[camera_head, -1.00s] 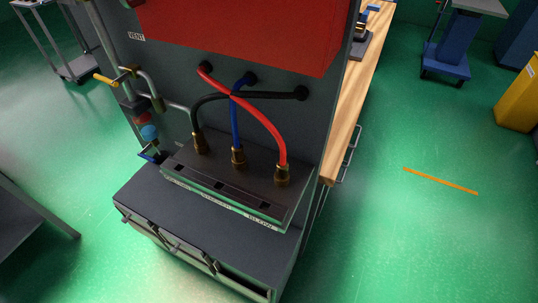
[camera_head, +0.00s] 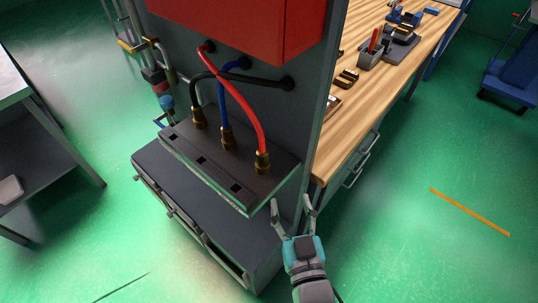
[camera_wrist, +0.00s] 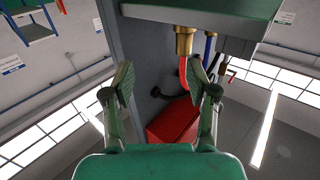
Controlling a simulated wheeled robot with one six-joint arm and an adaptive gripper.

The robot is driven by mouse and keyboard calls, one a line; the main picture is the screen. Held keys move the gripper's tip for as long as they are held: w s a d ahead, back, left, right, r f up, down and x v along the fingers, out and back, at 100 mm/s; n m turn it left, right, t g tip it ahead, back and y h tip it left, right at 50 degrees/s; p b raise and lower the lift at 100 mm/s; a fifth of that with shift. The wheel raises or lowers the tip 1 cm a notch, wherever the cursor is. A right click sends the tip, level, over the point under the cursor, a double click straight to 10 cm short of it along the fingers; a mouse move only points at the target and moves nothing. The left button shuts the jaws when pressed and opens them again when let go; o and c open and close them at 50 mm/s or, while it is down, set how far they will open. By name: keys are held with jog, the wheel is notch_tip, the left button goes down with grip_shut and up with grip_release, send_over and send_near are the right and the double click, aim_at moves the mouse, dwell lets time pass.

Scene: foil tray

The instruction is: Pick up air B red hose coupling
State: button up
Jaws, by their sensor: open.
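The red hose coupling (camera_head: 262,163) is a brass fitting standing upright at the right end of the dark manifold block (camera_head: 237,198), with the red hose (camera_head: 243,103) rising from it. My gripper (camera_head: 292,207) is open and empty, in front of the block's right end, lower right of the coupling and apart from it. In the wrist view, which looks upside down, the brass coupling (camera_wrist: 184,43) lies above and right of the gap between my fingers (camera_wrist: 161,88). The red hose (camera_wrist: 183,75) shows behind the right finger's tip.
Brass couplings with the blue hose (camera_head: 227,140) and black hose (camera_head: 199,118) stand to the left on the same block. A dark panel (camera_head: 300,125) rises behind. The wooden bench (camera_head: 345,140) is close on the right. Open green floor lies right of my gripper.

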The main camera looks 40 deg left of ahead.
aim_at(264, 160)
jog(key=shift+n+g+y, duration=0.4)
jog(key=shift+n+y, duration=0.1)
jog(key=w+a, duration=0.1)
jog(key=a, duration=0.1)
jog(key=a+r, duration=0.1)
jog(key=a, duration=0.1)
jog(key=w+a+r, duration=0.1)
jog(key=a, duration=0.2)
jog(key=shift+w+a+r, duration=0.1)
jog(key=shift+w+r, duration=0.05)
jog(key=shift+w, duration=0.2)
jog(key=shift+x, duration=3.05)
jog(key=shift+s+a, duration=0.15)
jog(key=shift+r, duration=0.1)
grip_shut()
